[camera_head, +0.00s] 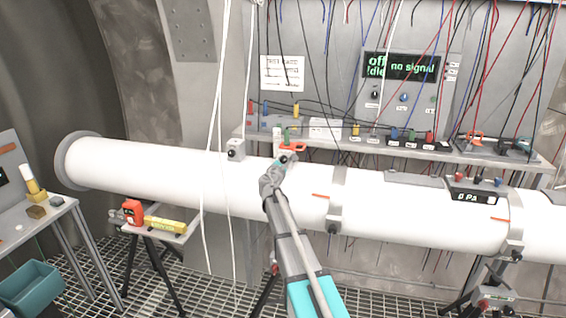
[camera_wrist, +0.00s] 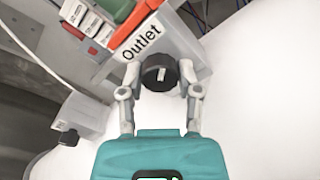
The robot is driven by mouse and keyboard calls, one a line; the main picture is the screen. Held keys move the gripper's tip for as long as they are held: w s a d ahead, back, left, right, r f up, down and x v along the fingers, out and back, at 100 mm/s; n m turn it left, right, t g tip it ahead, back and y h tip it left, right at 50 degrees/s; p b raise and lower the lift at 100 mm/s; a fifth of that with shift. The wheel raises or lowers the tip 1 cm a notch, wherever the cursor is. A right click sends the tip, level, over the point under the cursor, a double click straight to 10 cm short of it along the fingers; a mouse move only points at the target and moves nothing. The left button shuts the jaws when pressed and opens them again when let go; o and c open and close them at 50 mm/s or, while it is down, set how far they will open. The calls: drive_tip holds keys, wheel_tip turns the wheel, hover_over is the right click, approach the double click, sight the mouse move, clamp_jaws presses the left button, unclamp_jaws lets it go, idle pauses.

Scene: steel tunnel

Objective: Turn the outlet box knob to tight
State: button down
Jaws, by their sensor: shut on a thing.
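The outlet box (camera_wrist: 185,45) is a grey box labelled "Outlet" in the wrist view, mounted on the white pipe (camera_wrist: 260,100). Its black round knob (camera_wrist: 159,72) has a white mark on its face. My gripper (camera_wrist: 160,85) is shut on the knob, with one finger at each side of it. In the head view my gripper (camera_head: 284,163) reaches up to the pipe's top, and the arm hides most of the outlet box there. An orange-red handle (camera_wrist: 135,25) sits above the box; it also shows in the head view (camera_head: 292,147).
A second grey box with a black knob (camera_wrist: 68,138) sits on the pipe to the left; it shows in the head view (camera_head: 236,149). White cables (camera_head: 215,120) hang in front of the pipe. A shelf (camera_head: 400,150) with devices stands behind.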

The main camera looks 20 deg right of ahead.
drive_tip(key=m, duration=0.6)
drive_tip(key=shift+r+m, duration=0.1)
drive_tip(key=shift+m, duration=0.2)
drive_tip(key=m, duration=1.2)
drive_tip(key=shift+r+m, duration=0.1)
drive_tip(key=shift+m, duration=0.2)
drive_tip(key=m, duration=0.6)
drive_tip(key=shift+m, duration=0.3)
drive_tip(key=shift+c, duration=1.5)
unclamp_jaws()
drive_tip(key=shift+s, duration=0.1)
